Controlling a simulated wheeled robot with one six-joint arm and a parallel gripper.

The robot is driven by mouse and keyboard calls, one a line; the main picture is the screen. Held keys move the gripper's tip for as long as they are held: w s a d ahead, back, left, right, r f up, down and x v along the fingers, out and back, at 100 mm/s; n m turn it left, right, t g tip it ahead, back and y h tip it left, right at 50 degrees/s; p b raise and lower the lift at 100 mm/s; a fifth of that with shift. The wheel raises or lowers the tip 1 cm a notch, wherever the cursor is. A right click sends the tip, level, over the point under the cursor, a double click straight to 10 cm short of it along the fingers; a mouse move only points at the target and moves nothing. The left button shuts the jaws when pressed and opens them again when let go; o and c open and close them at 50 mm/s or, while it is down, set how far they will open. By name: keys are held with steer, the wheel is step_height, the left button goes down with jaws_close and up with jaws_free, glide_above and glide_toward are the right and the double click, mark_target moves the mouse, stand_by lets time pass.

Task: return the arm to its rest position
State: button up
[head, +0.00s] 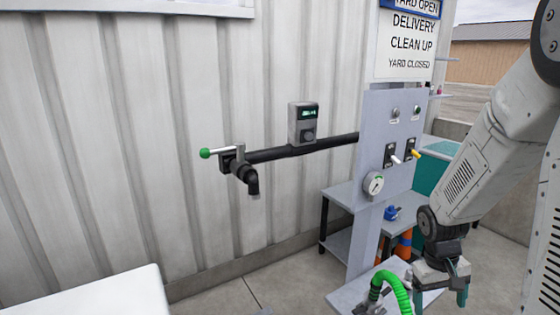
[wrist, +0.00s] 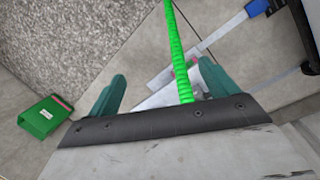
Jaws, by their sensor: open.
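My gripper (head: 440,287) hangs at the lower right of the head view, at the end of my bent grey arm, with teal fingers pointing down. It also shows in the wrist view (wrist: 160,88), where its two teal fingers stand wide apart. A green ribbed hose (wrist: 177,50) runs through the gap between them in that picture; whether it lies between the fingers or farther off I cannot tell. The hose shows left of the gripper in the head view (head: 396,284). No object is visibly gripped.
A grey panel (head: 374,218) with switches and a gauge (head: 374,184) stands left of my arm. A black pipe (head: 300,151) with a green-knobbed valve lever (head: 206,153) runs along the wall. A green box (wrist: 44,117) lies on the floor.

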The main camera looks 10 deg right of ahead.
steer(key=s+a+r+n+t, duration=0.1)
steer(key=s+a+r, duration=0.5)
steer(key=a+r, duration=0.3)
steer(key=s+a+r+n+t+y, duration=0.1)
steer(key=s+a+r+t, duration=0.1)
steer(key=s+a+r, duration=0.4)
steer(key=a+r, duration=0.4)
steer(key=r, duration=0.1)
steer(key=shift+r+t, duration=0.3)
steer(key=shift+r, duration=0.1)
